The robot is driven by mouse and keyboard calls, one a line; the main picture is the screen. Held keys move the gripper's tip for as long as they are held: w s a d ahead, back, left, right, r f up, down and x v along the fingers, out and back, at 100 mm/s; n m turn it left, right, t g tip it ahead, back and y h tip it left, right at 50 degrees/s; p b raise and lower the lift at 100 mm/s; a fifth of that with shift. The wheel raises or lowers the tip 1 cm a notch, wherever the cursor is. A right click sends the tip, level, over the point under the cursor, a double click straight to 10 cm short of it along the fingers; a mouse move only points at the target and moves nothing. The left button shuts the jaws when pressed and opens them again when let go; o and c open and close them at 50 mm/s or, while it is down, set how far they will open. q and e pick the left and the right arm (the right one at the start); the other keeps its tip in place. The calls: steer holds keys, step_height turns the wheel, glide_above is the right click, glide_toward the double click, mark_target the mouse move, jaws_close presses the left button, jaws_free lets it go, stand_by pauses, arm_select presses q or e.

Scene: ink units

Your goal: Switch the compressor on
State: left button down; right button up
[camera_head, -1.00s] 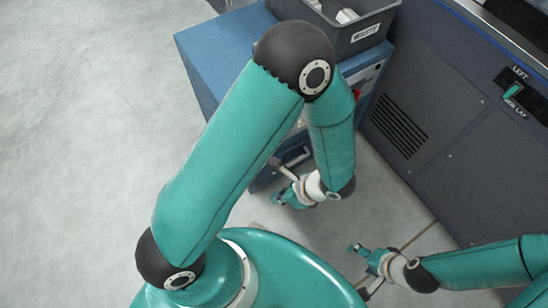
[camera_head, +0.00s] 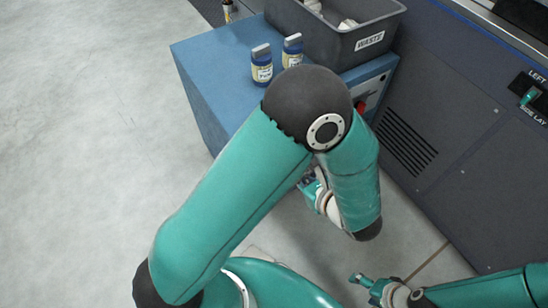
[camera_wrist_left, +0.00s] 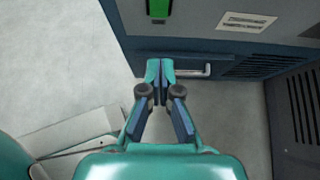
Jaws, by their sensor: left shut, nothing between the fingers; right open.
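The compressor appears to be the blue cabinet (camera_head: 215,95), with a light control panel and a red part (camera_head: 362,105) on its right face, partly behind my left arm. In the left wrist view, the cabinet front (camera_wrist_left: 190,40) shows a green switch-like part (camera_wrist_left: 159,9) at the top edge and a metal handle (camera_wrist_left: 195,71). My left gripper (camera_wrist_left: 160,70) is shut and empty, its tips below the green part and in front of the handle's left end. In the head view it is mostly hidden behind my forearm. My right gripper (camera_head: 360,279) is open and empty, low over the floor.
A dark machine (camera_head: 450,130) with a vent and a green switch (camera_head: 530,95) fills the right. Floor (camera_head: 80,130) is clear at left.

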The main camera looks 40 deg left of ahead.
arm_select(q)
steer(key=a+r+b+x, duration=0.1)
steer(key=b+x, duration=0.2)
steer(key=x, duration=0.9)
steer(key=shift+w+r, duration=0.2)
steer(key=shift+r, duration=0.05)
steer(key=shift+b, duration=0.3)
steer(key=shift+w+r, duration=0.1)
steer(key=shift+r, duration=0.05)
